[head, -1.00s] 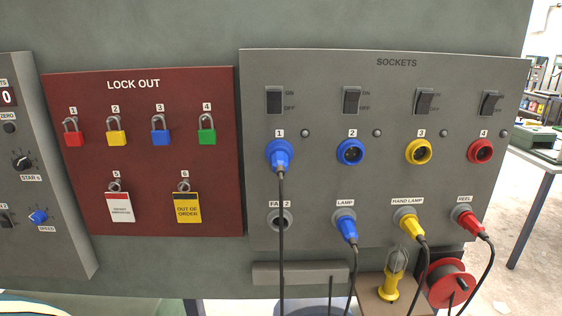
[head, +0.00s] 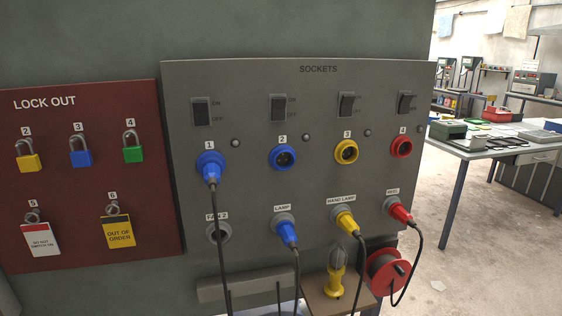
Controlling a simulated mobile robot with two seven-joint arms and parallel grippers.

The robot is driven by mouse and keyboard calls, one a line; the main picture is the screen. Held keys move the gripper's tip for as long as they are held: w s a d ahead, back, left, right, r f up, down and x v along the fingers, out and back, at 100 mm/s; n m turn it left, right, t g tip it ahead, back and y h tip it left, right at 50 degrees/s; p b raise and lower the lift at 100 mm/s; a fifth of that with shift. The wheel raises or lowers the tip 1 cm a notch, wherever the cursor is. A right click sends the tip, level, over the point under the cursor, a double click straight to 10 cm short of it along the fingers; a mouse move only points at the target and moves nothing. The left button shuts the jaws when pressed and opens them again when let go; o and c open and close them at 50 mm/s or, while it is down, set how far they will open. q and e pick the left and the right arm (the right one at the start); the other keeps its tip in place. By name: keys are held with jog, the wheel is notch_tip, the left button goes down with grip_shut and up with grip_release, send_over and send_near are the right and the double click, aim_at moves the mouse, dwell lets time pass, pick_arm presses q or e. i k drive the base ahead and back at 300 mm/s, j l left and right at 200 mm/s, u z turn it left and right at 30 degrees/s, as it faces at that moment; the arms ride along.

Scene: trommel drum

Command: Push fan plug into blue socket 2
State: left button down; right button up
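Blue socket 2 (head: 283,157) is in the head view on the upper row of the grey sockets panel (head: 320,190); its round opening is empty. A blue plug (head: 211,170) sits in socket 1 to its left, with a black cable (head: 220,265) hanging straight down. The cable crosses in front of the holder labelled FAN 2 (head: 218,233), which holds no plug. Another blue plug (head: 287,233) sits in the LAMP holder below socket 2. Neither of my grippers is in view.
Yellow socket 3 (head: 346,152) and red socket 4 (head: 401,146) are empty. A yellow plug (head: 345,219) and a red plug (head: 401,213) sit in holders below. A hand lamp (head: 336,278) and cable reel (head: 387,273) stand lower right. A red lock-out board (head: 80,190) is left.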

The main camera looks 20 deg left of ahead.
aim_at(212, 170)
jog(key=i+l, duration=0.25)
jog(key=i, duration=0.2)
jog(key=i+l, duration=0.2)
jog(key=i, duration=0.2)
jog(key=i+l, duration=0.25)
jog(key=i, duration=0.2)
jog(key=u, duration=2.25)
